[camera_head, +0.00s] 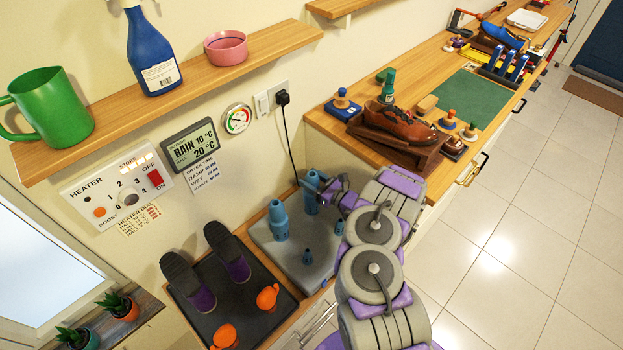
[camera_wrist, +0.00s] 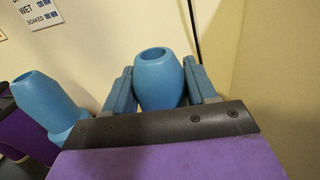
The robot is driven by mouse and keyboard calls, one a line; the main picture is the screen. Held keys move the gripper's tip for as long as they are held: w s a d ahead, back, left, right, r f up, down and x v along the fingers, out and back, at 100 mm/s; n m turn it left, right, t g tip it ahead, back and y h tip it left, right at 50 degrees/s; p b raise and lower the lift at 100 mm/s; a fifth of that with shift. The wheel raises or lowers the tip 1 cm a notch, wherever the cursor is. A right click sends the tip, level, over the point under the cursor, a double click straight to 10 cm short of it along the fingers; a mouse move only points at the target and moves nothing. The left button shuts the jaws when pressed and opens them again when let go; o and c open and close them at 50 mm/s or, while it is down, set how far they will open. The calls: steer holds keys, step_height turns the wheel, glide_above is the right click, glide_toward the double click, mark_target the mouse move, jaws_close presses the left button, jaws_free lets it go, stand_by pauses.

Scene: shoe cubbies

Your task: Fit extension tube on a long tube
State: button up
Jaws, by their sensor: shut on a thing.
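A grey dryer base (camera_head: 262,240) stands on the low bench. A blue tube with a narrower open top (camera_head: 279,220) stands upright at its left; it also shows at the left of the wrist view (camera_wrist: 42,98). My gripper (camera_head: 320,187) is shut on another blue tube (camera_head: 312,204), at the back right of the base. In the wrist view this tube (camera_wrist: 160,79) has a round open top and sits between the two fingers of my gripper (camera_wrist: 161,88). Its lower end is hidden there. Two small dark blue nozzles (camera_head: 307,256) (camera_head: 340,228) stand nearer the front.
A black tray (camera_head: 238,308) with dark boots and orange pieces lies left of the base. A black cord (camera_head: 291,140) hangs from the wall plug behind. A wooden counter (camera_head: 345,97) with a brown shoe (camera_head: 400,124) stands at right.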

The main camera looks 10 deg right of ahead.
steer(key=shift+f, duration=0.1)
steer(key=o, duration=1.1)
steer(key=shift+o, duration=0.2)
steer(key=p+v, duration=0.4)
steer(key=v, duration=1.3)
steer(key=shift+s, duration=0.2)
steer(key=shift+d, duration=0.1)
